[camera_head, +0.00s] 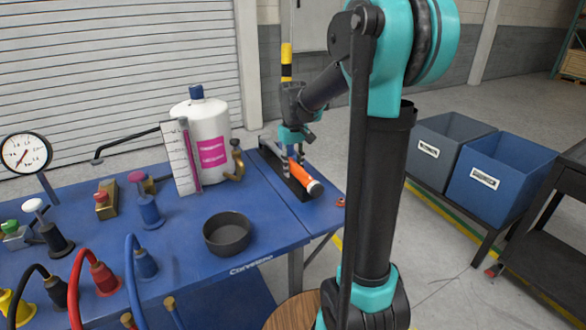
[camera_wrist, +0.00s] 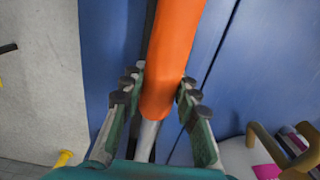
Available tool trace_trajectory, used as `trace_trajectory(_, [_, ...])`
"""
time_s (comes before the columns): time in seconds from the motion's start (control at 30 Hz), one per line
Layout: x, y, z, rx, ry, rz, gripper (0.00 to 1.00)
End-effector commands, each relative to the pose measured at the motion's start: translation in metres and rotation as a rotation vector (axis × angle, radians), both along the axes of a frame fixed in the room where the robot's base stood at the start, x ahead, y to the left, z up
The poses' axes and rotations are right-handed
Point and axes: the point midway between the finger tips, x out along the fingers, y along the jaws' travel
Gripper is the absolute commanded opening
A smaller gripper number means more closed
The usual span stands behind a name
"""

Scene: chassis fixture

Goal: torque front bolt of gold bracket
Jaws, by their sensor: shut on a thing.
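My gripper (camera_head: 297,138) is over the right part of the blue workbench, its fingers pointing down. In the wrist view my gripper (camera_wrist: 160,97) has its fingers on both sides of the orange handle of a tool (camera_wrist: 172,50), shut on it. The tool's metal shaft shows below the handle. In the head view the orange tool (camera_head: 312,186) slants over a dark rest; I cannot tell whether it is lifted clear. A gold bracket (camera_head: 236,162) stands beside the white bottle, and a gold curved piece (camera_wrist: 302,158) shows at the wrist view's lower right. Its front bolt is not discernible.
The white bottle (camera_head: 208,128) and an upright scale card (camera_head: 181,160) stand left of my gripper. A black bowl (camera_head: 228,235) sits near the front edge. Several knobs and cables crowd the left. Grey and blue bins (camera_head: 497,182) stand right of the bench.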

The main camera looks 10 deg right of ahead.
Motion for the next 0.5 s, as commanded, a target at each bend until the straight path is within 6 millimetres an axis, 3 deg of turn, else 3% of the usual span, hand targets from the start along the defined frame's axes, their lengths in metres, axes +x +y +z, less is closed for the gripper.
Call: trace_trajectory(0.5, [0.000,0.000,0.032,0.000,0.000,0.000,0.00])
